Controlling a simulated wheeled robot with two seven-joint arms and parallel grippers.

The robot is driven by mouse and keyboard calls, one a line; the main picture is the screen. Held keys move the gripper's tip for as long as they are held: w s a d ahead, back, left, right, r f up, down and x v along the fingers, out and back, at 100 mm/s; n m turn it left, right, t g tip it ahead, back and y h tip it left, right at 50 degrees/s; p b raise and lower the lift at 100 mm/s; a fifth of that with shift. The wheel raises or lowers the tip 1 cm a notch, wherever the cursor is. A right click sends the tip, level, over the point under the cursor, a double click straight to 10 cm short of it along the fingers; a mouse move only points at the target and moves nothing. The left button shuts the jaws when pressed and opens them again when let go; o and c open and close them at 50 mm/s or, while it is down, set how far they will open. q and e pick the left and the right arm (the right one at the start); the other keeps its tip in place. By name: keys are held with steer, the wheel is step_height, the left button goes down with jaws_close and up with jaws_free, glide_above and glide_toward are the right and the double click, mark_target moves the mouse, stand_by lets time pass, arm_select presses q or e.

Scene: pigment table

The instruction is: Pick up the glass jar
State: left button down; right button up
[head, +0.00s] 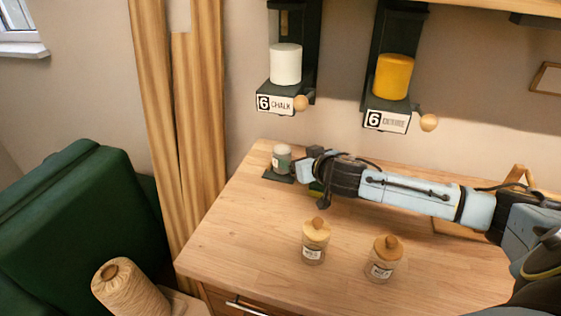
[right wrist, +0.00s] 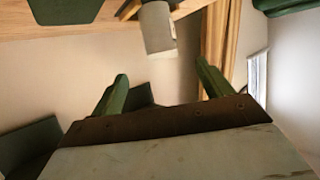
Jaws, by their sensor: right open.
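A small glass jar (head: 282,160) with a pale label stands upright on a dark pad (head: 276,176) at the table's back left corner. My right gripper (head: 302,170) is just right of this jar, at about its height. In the right wrist view, the two green fingers of my right gripper (right wrist: 162,76) are spread wide with nothing between them. A pale grey jar-like shape (right wrist: 157,28) shows beyond the fingertips, apart from them. Two more glass jars with wooden lids, a left one (head: 314,252) and a right one (head: 382,270), stand nearer the front. My left gripper is out of view.
Two wall dispensers labelled 6 hold a white cylinder (head: 286,65) and an ochre cylinder (head: 394,76) above the table. The wooden table (head: 240,235) is clear at its left front. A twine spool (head: 130,290) and a green chair (head: 70,230) stand left.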

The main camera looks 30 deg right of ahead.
mark_target(286, 153)
steer(key=x, duration=1.1)
steer(key=shift+w+f+b, duration=0.1)
steer(key=shift+f+b, duration=0.15)
steer(key=shift+b, duration=0.05)
steer(key=c, duration=1.2)
steer(key=shift+r, duration=0.1)
steer(key=shift+c, duration=0.5)
steer(key=shift+a+r, duration=0.1)
